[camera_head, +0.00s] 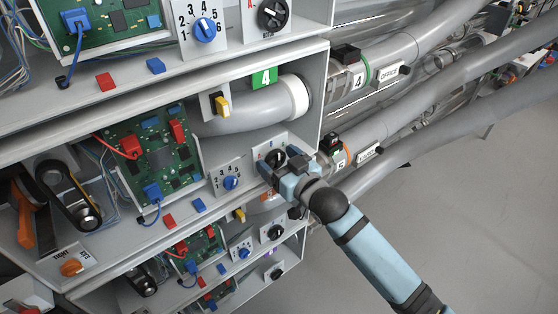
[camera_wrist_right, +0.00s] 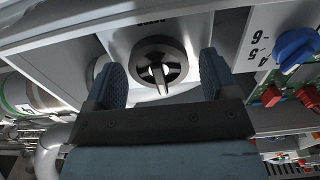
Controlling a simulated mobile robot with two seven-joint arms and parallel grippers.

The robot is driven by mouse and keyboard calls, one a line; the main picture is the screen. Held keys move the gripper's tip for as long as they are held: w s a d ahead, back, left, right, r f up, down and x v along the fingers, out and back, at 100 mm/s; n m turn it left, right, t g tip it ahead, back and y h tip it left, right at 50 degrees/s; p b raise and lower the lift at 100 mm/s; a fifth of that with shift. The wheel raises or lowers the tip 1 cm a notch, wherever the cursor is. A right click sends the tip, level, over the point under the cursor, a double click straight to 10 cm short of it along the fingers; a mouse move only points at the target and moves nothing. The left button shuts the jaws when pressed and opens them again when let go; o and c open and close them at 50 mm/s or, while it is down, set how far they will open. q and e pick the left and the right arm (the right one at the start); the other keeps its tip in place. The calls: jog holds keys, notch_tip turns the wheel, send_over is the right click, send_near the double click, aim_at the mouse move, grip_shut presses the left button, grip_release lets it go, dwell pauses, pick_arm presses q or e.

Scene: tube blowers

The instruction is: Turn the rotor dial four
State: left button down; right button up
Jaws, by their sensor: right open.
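The black rotor dial (camera_head: 275,157) sits on a white panel at the right end of the shelf that carries the green label 4 (camera_head: 264,78). In the right wrist view this dial (camera_wrist_right: 158,68) is round with a pale raised grip bar, and its small label is upside down and hard to read. My right gripper (camera_head: 283,170) is at the panel, partly covering the dial. In the wrist view my right gripper (camera_wrist_right: 160,72) is open, one blue finger on each side of the dial, with gaps on both sides. My left gripper is not in view.
A blue numbered dial (camera_head: 230,182) and a green circuit board (camera_head: 160,155) are left of the rotor dial; the blue dial also shows in the wrist view (camera_wrist_right: 295,48). Grey tubes (camera_head: 430,100) run to the upper right. Similar shelves lie above and below. The floor (camera_head: 450,220) is clear.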

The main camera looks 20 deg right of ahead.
jog(key=shift+c, duration=0.5)
jog(key=c, duration=0.8)
jog(key=shift+o, duration=0.2)
